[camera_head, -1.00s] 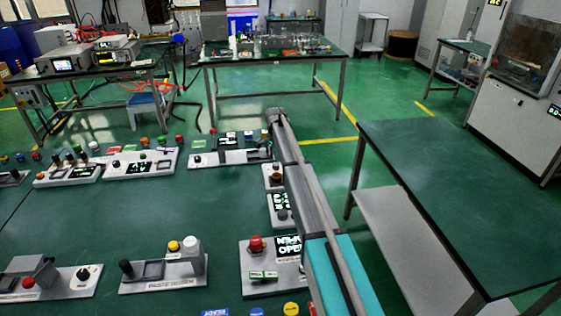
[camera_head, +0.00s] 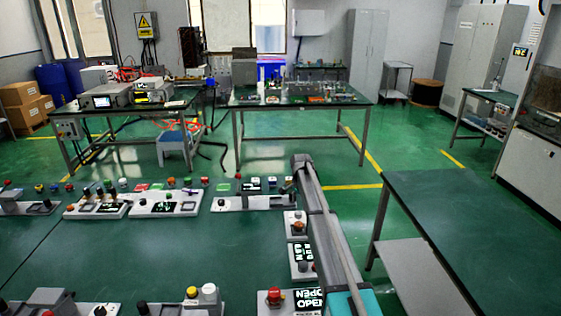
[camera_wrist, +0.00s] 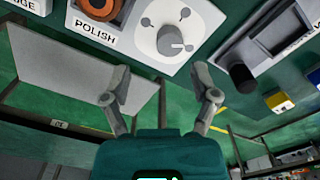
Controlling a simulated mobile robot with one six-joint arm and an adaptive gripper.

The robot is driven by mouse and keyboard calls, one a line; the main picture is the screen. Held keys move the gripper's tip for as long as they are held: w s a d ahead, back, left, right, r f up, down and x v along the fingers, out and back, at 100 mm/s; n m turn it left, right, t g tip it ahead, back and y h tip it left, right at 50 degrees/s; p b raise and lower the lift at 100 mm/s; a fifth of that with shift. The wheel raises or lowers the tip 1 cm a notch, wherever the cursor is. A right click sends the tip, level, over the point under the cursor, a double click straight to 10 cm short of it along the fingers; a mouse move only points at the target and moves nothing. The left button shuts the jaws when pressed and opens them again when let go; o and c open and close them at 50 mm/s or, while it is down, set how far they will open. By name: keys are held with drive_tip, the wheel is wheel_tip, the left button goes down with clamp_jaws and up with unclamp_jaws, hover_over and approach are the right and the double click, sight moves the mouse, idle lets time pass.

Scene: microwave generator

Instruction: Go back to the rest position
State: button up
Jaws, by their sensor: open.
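My gripper (camera_wrist: 160,82) is open and empty in the wrist view, its two fingers spread apart. Beyond the fingers is a white panel labelled POLISH (camera_wrist: 96,36), with an orange ring (camera_wrist: 98,8) and a round white dial with a grey knob (camera_wrist: 172,40). No contact between fingers and panel shows. In the head view my arm stretches forward over the right edge of the panel table (camera_head: 160,258); my gripper cannot be made out there.
Several control panels, including one with a red button (camera_head: 274,295), stand on the panel table. A bare green table (camera_head: 480,225) is at the right. Tables with instruments (camera_head: 120,98) and small parts (camera_head: 300,96) stand at the back. Green floor (camera_head: 310,150) lies between.

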drive_tip(key=s+n, duration=0.3)
drive_tip(key=s, duration=1.1)
drive_tip(key=s+d+n, duration=0.1)
drive_tip(key=s+n, duration=0.3)
drive_tip(key=s, duration=1.1)
drive_tip(key=s+d+n, duration=0.1)
drive_tip(key=s+n, duration=0.3)
drive_tip(key=s, duration=1.1)
